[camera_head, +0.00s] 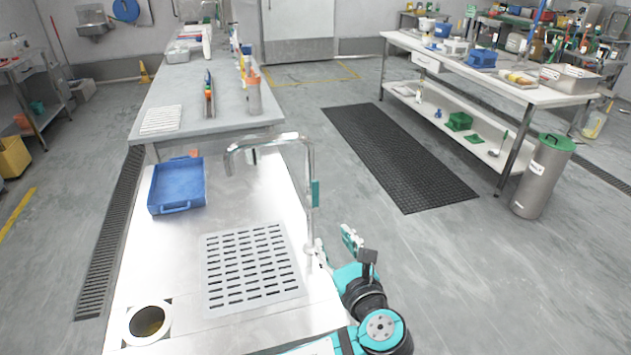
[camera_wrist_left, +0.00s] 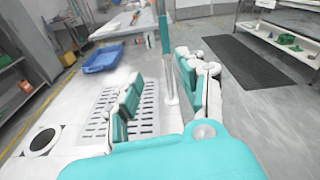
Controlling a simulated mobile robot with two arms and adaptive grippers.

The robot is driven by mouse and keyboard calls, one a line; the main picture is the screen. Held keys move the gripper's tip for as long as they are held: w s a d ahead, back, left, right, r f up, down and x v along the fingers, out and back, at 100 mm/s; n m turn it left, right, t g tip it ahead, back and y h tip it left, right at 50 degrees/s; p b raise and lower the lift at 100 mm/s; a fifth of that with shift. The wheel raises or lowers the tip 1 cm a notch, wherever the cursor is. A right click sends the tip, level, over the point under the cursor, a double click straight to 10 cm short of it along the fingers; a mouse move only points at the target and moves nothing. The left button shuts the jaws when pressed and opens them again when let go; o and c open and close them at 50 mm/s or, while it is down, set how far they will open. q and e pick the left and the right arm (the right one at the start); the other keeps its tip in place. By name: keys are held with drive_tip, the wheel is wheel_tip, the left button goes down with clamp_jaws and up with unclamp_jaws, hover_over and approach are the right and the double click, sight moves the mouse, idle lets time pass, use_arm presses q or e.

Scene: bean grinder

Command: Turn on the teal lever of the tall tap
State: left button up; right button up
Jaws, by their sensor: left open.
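The tall tap (camera_head: 308,165) is a grey metal post with a hooked spout at the right edge of the steel counter. Its teal lever (camera_head: 315,194) is a narrow upright bar on the post's right side. In the left wrist view the lever (camera_wrist_left: 164,33) stands upright above the space between my fingers, and the tap's post (camera_wrist_left: 170,80) shows between them. My left gripper (camera_head: 334,246) is open, low beside the post and below the lever. It also shows in the left wrist view (camera_wrist_left: 158,92), with nothing clasped. My right gripper is not in view.
A slotted drain plate (camera_head: 212,285) lies left of the tap. A blue tray (camera_head: 177,186) and a round opening (camera_head: 149,322) are farther left on the counter. A black floor mat (camera_head: 395,155) and a metal bin (camera_head: 540,178) are to the right. Open floor lies right of the counter.

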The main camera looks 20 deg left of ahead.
sight(316, 185)
use_arm(q)
drive_tip(key=shift+m+t+y, duration=0.4)
drive_tip(key=shift+m+t, duration=0.2)
drive_tip(key=shift+m, duration=0.3)
drive_tip(key=r+x, duration=0.1)
drive_tip(key=x, duration=0.4)
drive_tip(key=p+x, duration=0.1)
drive_tip(key=x, duration=0.5)
drive_tip(key=d+r+x, duration=0.1)
drive_tip(key=x, duration=0.5)
drive_tip(key=shift+w+a+r, duration=0.2)
drive_tip(key=shift+w+r, duration=0.15)
drive_tip(key=shift+w, duration=0.2)
clamp_jaws()
drive_tip(key=shift+w+f, duration=0.1)
drive_tip(key=shift+f, duration=0.2)
